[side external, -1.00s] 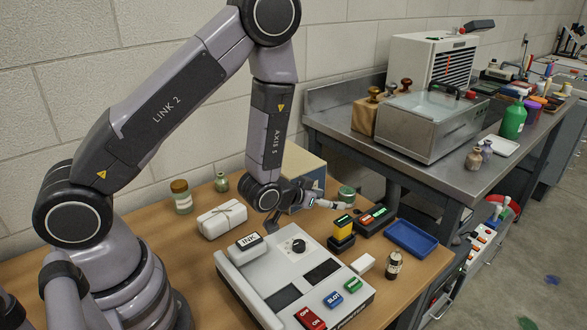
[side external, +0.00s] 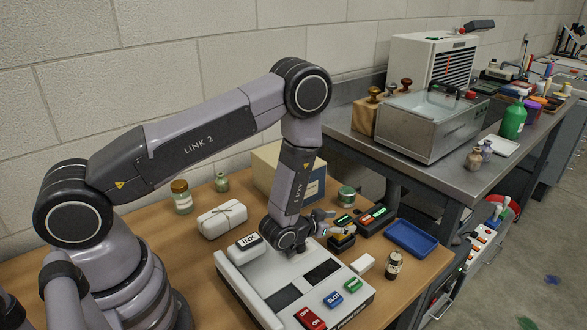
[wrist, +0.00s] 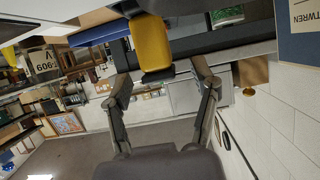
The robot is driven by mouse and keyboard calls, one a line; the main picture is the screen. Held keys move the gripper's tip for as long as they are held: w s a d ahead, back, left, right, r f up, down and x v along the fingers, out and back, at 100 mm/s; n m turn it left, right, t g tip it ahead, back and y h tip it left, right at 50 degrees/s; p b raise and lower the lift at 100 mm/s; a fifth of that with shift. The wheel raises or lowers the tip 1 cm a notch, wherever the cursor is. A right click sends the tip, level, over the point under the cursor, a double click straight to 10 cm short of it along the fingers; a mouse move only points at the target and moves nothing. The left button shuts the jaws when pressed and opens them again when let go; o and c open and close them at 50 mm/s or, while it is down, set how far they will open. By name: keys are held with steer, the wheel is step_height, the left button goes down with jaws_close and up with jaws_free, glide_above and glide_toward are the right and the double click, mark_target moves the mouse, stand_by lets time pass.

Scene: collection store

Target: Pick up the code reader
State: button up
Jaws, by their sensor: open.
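The likely code reader is a small yellow-and-black device (side external: 343,242) on the wooden bench, beside a dark unit (side external: 377,219) with lit green and orange labels. In the side view my gripper (side external: 328,226) is just left of the device and partly covers it. In the wrist view the yellow body (wrist: 153,47) hangs at the top middle, between the tips of my open gripper (wrist: 162,62). A gap shows on the right side. I cannot tell whether the left finger touches it.
A white console (side external: 255,283) with coloured buttons lies in front. A blue tray (side external: 411,239), a brown bottle (side external: 393,266) and a white block (side external: 363,263) are to the right. A cardboard box (side external: 272,166) and a green jar (side external: 346,196) stand behind.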

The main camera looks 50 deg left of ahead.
jaws_close()
stand_by(0.4)
steer(key=shift+w, duration=0.1)
